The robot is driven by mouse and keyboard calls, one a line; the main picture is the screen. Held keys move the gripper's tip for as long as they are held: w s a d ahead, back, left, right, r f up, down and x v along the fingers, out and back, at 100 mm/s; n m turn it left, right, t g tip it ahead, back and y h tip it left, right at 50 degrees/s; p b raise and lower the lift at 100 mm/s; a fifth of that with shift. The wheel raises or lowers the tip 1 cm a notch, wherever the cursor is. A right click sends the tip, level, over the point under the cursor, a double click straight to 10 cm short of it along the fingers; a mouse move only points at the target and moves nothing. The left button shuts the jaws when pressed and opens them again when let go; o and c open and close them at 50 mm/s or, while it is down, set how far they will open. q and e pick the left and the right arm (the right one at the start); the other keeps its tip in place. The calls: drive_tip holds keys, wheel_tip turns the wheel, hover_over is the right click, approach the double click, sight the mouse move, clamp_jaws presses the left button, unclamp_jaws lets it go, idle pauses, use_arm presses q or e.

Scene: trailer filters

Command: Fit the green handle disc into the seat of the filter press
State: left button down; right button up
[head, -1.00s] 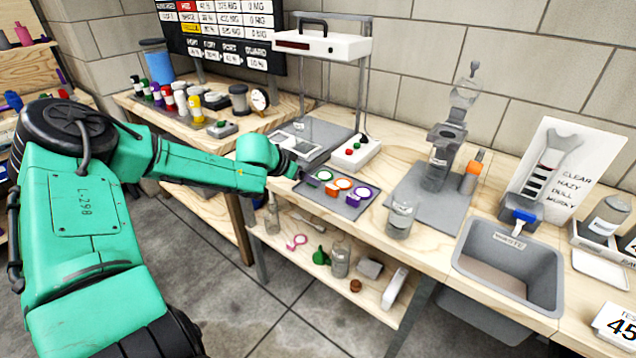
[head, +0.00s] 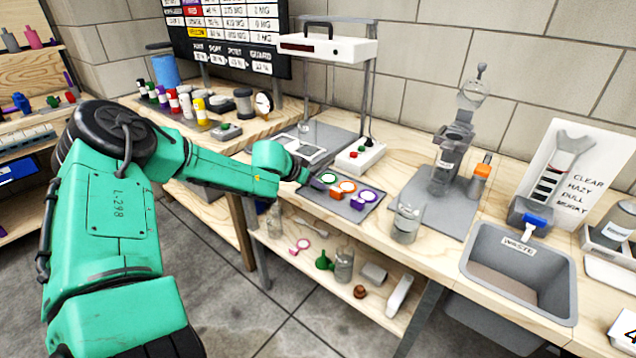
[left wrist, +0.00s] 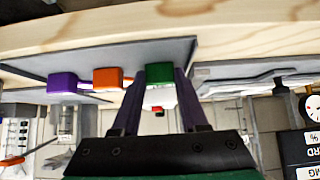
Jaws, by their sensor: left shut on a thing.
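The green handle disc (head: 328,180) lies on the grey mat (head: 352,211), in a row with an orange one (head: 345,187) and a purple one (head: 363,196). My left gripper (head: 316,182) is at the mat's left end, by the green disc. In the left wrist view, my left gripper (left wrist: 158,72) is shut on the disc's green handle block (left wrist: 155,95), which sits between the two fingers. The filter press (head: 450,150) stands upright on a grey base plate, farther right on the bench. Its seat is too small to make out. My right gripper is out of view.
A white switch box (head: 360,155) and a lamp-like stand (head: 328,48) are behind the mat. A clear jar (head: 406,224) stands between the mat and the press. A grey waste bin (head: 520,268) is set right of the press. Several bottles crowd the left bench.

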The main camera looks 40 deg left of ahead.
use_arm(q)
wheel_tip(320, 180, up, 28)
drive_tip(key=p, duration=1.9)
